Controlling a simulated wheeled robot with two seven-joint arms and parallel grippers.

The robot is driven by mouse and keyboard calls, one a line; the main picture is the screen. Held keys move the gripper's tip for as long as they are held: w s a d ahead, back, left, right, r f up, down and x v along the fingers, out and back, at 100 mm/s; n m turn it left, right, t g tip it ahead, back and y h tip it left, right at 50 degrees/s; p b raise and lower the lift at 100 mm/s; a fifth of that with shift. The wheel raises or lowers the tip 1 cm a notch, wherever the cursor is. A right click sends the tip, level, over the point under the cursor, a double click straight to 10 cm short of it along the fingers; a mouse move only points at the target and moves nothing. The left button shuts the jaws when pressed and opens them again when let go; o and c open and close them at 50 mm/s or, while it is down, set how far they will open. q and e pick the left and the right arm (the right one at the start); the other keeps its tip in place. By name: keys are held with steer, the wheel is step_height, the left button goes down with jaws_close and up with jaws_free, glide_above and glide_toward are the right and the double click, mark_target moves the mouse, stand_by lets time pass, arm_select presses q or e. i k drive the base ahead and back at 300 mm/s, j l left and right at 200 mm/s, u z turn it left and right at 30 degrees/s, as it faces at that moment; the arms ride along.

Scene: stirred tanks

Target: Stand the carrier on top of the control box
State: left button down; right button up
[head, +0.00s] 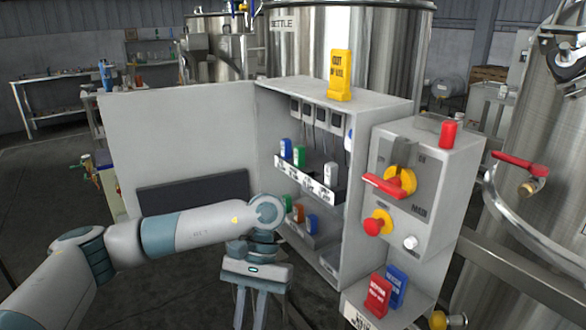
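The control box (445,160) is a grey box at the right, with a red handle on a yellow disc, a red push button and a white knob on its front. A small red object (448,134) stands on its top. I cannot tell for sure which thing is the carrier. A shelf (356,314) below the box holds a red tag (377,296) and a blue tag (396,284). My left gripper (258,312) points down in front of the open cabinet, left of the box and apart from it. Its fingertips run to the picture's bottom edge. My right gripper is not in view.
The open cabinet (374,100) holds shelves of small coloured items (299,155), and a yellow sign (341,75) stands on it. Its door (180,130) swings out left. Steel tanks (345,45) stand behind. A red-handled valve (520,163) and pipes are at the right.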

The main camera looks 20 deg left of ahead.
mark_target(288, 83)
steer(key=j+z, duration=0.2)
steer(key=j, duration=0.25)
steer(key=k+j+z, duration=0.2)
steer(key=j, duration=0.25)
steer(key=j+z, duration=0.2)
steer(key=j, duration=0.25)
